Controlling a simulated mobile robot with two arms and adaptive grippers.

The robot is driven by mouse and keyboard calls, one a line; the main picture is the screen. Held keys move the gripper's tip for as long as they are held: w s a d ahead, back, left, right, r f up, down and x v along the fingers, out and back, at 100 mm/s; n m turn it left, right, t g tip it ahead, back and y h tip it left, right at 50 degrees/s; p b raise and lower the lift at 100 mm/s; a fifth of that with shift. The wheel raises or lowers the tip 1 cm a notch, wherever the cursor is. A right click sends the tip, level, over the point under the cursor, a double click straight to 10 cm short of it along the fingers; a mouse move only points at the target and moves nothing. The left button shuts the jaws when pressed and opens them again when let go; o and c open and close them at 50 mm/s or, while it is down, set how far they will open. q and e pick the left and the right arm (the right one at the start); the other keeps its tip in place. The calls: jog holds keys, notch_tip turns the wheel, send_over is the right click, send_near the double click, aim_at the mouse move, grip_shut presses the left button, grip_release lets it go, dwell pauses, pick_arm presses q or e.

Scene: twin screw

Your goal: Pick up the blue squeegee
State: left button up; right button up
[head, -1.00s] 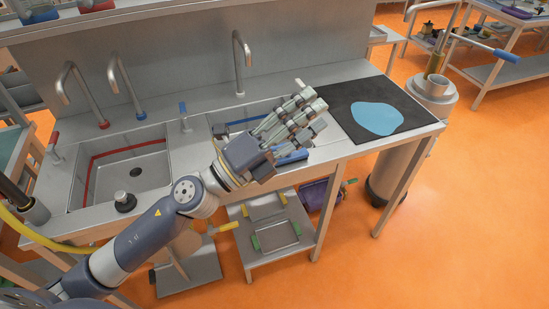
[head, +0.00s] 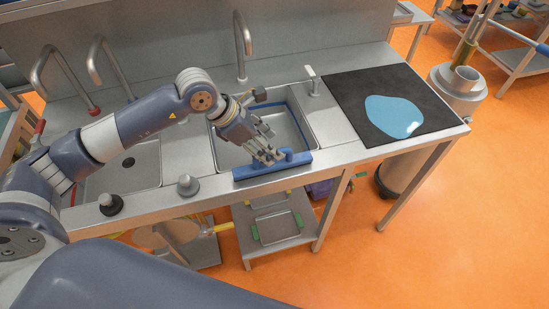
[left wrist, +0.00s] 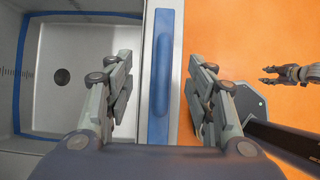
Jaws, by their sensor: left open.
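The blue squeegee (head: 250,174) lies along the front rim of the right sink in the head view, with its raised handle upward. In the left wrist view the squeegee (left wrist: 160,110) runs upright in the picture between my fingers. My left gripper (head: 268,156) is open just above the squeegee, and its fingers hide part of it. In the left wrist view the left gripper (left wrist: 159,72) has its fingers on both sides of the handle, with gaps left and right. My right gripper (left wrist: 272,75) shows small at the right of the left wrist view, its fingers apart and empty.
The right sink (head: 285,125) with a blue inner edge lies behind the squeegee. A tap (head: 243,50) stands behind it and a grey lever (head: 312,80) to its right. A black mat (head: 350,100) with a light-blue patch lies right.

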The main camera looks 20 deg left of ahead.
aim_at(283, 161)
pick_arm(q)
jog(key=x, duration=0.3)
jog(key=shift+s+d+p, duration=0.1)
jog(key=shift+p, duration=0.2)
jog(key=shift+d+f, duration=0.1)
jog(key=shift+f, duration=0.15)
jog(key=p+x, duration=0.2)
jog(key=x, duration=0.2)
jog(key=shift+s+f+p, duration=0.1)
jog(key=shift+s+p, duration=0.05)
jog(key=shift+p, duration=0.2)
jog(key=shift+f, duration=0.4)
jog(key=shift+c, duration=0.6)
jog(key=c, duration=0.9)
jog(key=shift+c, duration=0.7)
pick_arm(e)
jog(key=s+r, duration=0.3)
jog(key=shift+a+r, duration=0.1)
jog(key=shift+r, duration=0.1)
